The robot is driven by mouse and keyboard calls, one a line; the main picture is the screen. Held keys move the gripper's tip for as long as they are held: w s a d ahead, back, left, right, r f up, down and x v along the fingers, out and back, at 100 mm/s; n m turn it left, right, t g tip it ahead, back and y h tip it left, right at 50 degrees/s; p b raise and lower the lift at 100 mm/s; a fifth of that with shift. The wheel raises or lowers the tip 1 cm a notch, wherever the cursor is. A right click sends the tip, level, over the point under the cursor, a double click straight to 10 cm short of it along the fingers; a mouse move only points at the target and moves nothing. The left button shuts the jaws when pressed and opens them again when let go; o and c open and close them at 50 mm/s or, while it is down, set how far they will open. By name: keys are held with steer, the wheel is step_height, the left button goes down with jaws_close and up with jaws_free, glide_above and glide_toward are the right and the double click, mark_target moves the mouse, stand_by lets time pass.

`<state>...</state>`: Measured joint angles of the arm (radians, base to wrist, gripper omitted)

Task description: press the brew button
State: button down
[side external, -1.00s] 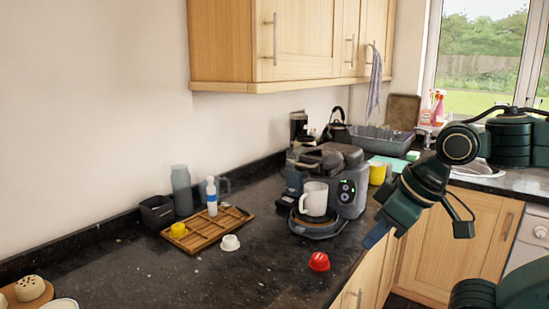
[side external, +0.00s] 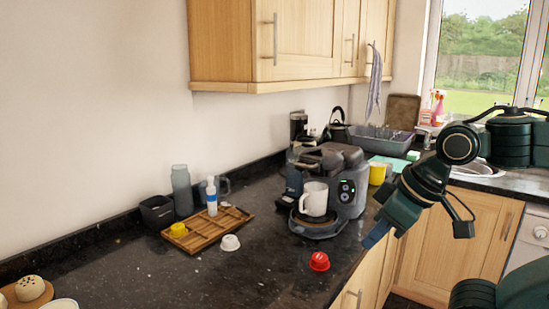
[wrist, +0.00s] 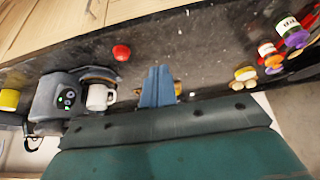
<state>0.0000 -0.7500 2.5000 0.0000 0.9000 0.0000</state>
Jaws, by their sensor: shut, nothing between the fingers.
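The dark grey coffee machine (side external: 350,170) stands on the counter, and it also shows at the left in the wrist view (wrist: 50,100). Its black front panel (side external: 346,191) carries small round lit marks; it shows in the wrist view too (wrist: 68,97). Which mark is the brew button is too small to tell. A white mug (side external: 313,199) stands upright on the machine's round base, beside the panel. My gripper (side external: 376,235) is shut and empty, in front of the machine to its right, apart from it. Its blue fingers (wrist: 157,85) lie together in the wrist view.
A red capsule (side external: 319,261) lies on the counter in front of the machine. A white capsule (side external: 230,243) lies by a wooden tray (side external: 195,241). A yellow cup (side external: 378,174) stands behind the machine. The dark counter (side external: 240,280) is largely clear at the front.

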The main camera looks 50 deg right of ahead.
mark_target(345, 197)
steer(key=shift+w, duration=0.1)
stand_by(0.3)
steer(key=w+d+n+h, duration=0.1)
steer(key=w+d+n, duration=0.3)
steer(key=w+d, duration=0.55)
steer(key=w+d+f+n, duration=0.2)
steer(key=w+d, duration=0.1)
steer(key=d, duration=0.5)
steer(key=w+d+f+n+h, duration=0.1)
steer(key=w+d+f+n, duration=0.1)
steer(key=d, duration=0.6)
steer(key=shift+w+d+f+n, duration=0.15)
steer(key=shift+w+f+n, duration=0.3)
steer(key=shift+f, duration=0.3)
steer(key=w+d+f, duration=0.2)
steer(key=d+f, duration=0.2)
steer(key=d, duration=0.3)
steer(key=shift+w+f, duration=0.15)
steer(key=shift+w, duration=0.15)
